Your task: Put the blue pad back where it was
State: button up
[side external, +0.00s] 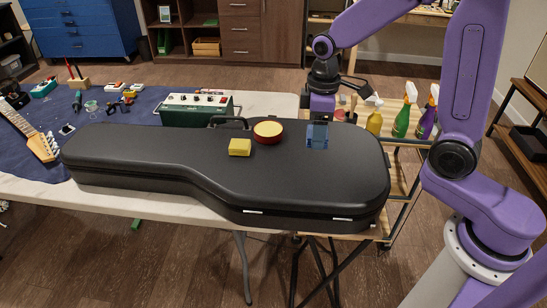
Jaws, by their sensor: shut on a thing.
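The blue pad (317,137) is at the wide right end of the closed black guitar case (300,175). My gripper (319,124) points down over this end of the case and is shut on the blue pad. I cannot tell whether the pad touches the lid or hangs just above it. The gripper body partly hides the pad's top and the fingertips are too small to make out.
A round red-rimmed cream pad (268,130) and a yellow block (239,147) lie on the case left of the blue pad. A green amplifier (200,110) stands behind. Spray bottles (402,115) stand at right on a wooden cart. The case's front lid is clear.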

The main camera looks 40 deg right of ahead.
jog(key=shift+s+a, duration=0.1)
jog(key=shift+s, duration=0.05)
jog(key=shift+w+a+f, duration=0.1)
jog(key=shift+w+f, duration=0.1)
jog(key=shift+w, duration=0.1)
jog(key=w+a+f, duration=0.2)
jog(key=w+f, duration=0.2)
jog(key=w, duration=0.4)
send_over(273, 158)
jog(key=s, duration=0.1)
notch_tip(273, 158, down, 4)
jog(key=shift+f, duration=0.15)
jog(key=shift+w+f, duration=0.5)
jog(key=shift+f, duration=1.6)
jog(key=shift+f, duration=0.15)
jog(key=o, duration=1.1)
jog(key=shift+o, duration=0.2)
